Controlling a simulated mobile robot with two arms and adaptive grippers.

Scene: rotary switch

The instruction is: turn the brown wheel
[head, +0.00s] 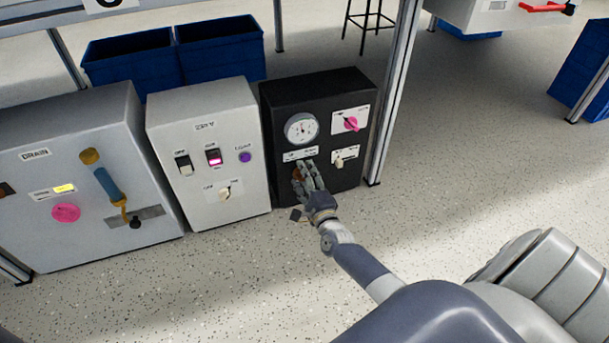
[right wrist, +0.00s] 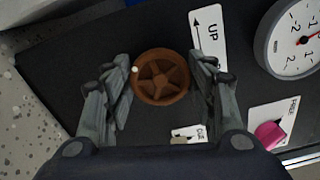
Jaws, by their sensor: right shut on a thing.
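The brown wheel (right wrist: 161,77) is a round spoked handwheel on the face of the black box (head: 272,119). In the head view it is mostly hidden behind my right gripper, with a brown bit (head: 297,174) showing. My right gripper (head: 307,174) is at the lower left of the black box's face. In the right wrist view its two fingers (right wrist: 162,80) stand on either side of the wheel and are shut on it. A small white dot shows at the wheel's left rim. My left gripper is not in view.
The black box also carries a gauge (head: 301,129), a pink knob (head: 351,123) and a small light switch (head: 341,160). A white box (head: 242,196) and a grey drain box (head: 100,240) stand to the left. A metal post (head: 389,100) rises right of the black box. The floor in front is clear.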

